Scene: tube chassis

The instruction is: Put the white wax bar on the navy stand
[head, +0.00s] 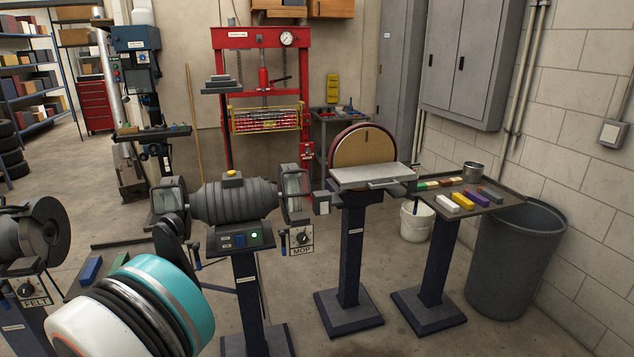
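The white wax bar (447,203) lies near the front left edge of the dark tray (508,206) on the right. Yellow (462,200) and purple (475,202) bars lie beside it. That tray stands on a dark navy pedestal (437,262). Similar dark navy pedestals carry the disc sander (351,255) and the bench grinder (248,295). I cannot tell which one is the navy stand. My gripper is not in view. A teal and white part of my arm shows at the lower left, well apart from the wax bar.
More small bars and a metal can (473,172) share the right tray. A grey bin (515,260) stands right of it, and a white bucket (416,222) behind its pedestal. At left, a blue bar (91,270) lies on another tray near my arm.

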